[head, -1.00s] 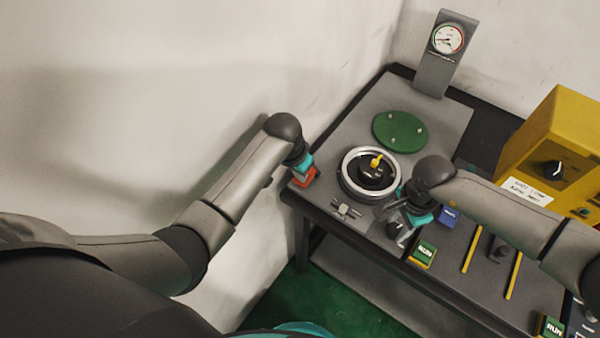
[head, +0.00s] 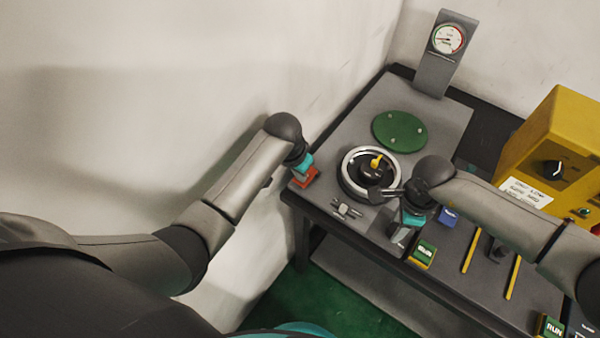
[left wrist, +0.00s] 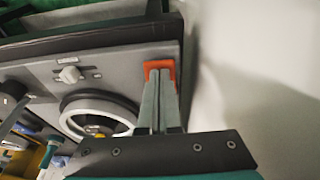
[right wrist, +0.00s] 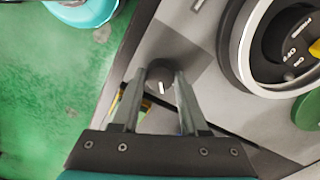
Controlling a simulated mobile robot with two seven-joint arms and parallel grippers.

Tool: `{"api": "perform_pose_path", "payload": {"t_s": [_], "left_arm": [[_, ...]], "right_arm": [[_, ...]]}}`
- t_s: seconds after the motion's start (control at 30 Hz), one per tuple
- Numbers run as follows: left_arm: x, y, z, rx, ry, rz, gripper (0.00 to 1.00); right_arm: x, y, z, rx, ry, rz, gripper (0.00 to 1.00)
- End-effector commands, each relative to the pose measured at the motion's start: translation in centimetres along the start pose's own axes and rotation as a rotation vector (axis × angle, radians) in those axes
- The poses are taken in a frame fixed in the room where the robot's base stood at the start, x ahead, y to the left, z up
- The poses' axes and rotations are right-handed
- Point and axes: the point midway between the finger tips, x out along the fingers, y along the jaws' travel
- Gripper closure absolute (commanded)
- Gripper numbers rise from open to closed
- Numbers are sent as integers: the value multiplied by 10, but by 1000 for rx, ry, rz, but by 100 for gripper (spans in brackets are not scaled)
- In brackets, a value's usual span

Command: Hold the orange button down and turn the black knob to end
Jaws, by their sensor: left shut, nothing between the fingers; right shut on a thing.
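The orange button (head: 303,182) is at the near left corner of the grey bench top. My left gripper (left wrist: 161,80) is shut and empty, its fingertips on the orange button (left wrist: 173,66) in the left wrist view. How far the button is pressed in cannot be told. The black knob (right wrist: 160,72) has a white pointer line toward the bottom of the right wrist view. My right gripper (right wrist: 159,82) is shut on it, one finger on each side. In the head view my right gripper (head: 404,228) hides most of the knob at the bench's front edge.
A silver ring (head: 346,175) around a black hub with a yellow piece stands between my grippers. A dial gauge (head: 447,40) stands at the back and a yellow box (head: 560,130) at the right.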

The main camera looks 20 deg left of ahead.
Motion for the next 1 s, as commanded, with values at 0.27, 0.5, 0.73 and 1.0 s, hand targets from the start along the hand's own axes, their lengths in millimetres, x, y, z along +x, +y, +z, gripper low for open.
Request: {"api": "perform_pose_path", "payload": {"t_s": [0.27, 0.5, 0.73, 1.0], "left_arm": [[1, 0, 1, 0, -3, 0, 100], [1, 0, 1, 0, -3, 1, 100], [1, 0, 1, 0, -3, 1, 100], [1, 0, 1, 0, -3, 1, 100]], "right_arm": [[1, 1, 1, 113, -1, 2, 88], [1, 1, 1, 374, 0, 2, 88], [1, 1, 1, 440, -1, 2, 88], [1, 1, 1, 492, -1, 2, 88]]}}
